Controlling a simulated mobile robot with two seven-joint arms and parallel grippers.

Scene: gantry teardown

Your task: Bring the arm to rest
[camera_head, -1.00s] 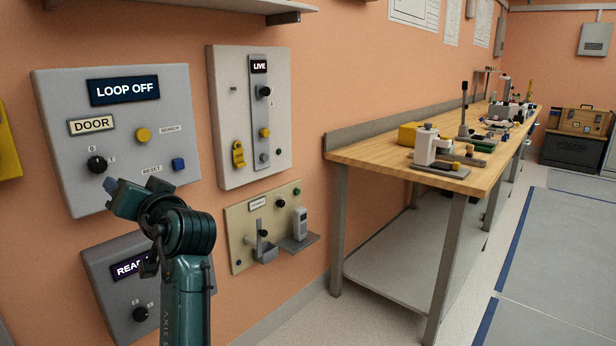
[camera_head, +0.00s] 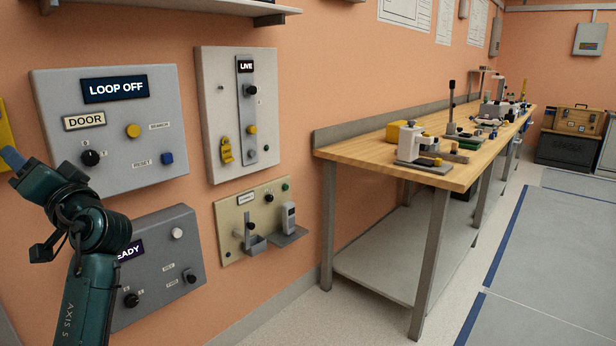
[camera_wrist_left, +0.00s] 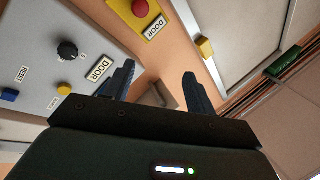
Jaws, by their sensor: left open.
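My left arm comes in at the lower left of the head view. Its gripper (camera_head: 12,158) is at the left edge, in front of the wall and just left of the grey LOOP OFF panel (camera_head: 150,100). In the left wrist view the two dark fingers (camera_wrist_left: 158,85) stand apart with nothing between them. The same grey panel, with its DOOR label, black knob, yellow button and blue button, shows at the left there (camera_wrist_left: 40,50). My right gripper is in neither view.
A LIVE panel (camera_head: 212,110), a beige panel (camera_head: 232,215) and a grey READY panel (camera_head: 160,275) are on the wall. A wooden workbench (camera_head: 350,150) with several devices stands right. A red button on a yellow plate (camera_wrist_left: 141,8) shows in the wrist view.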

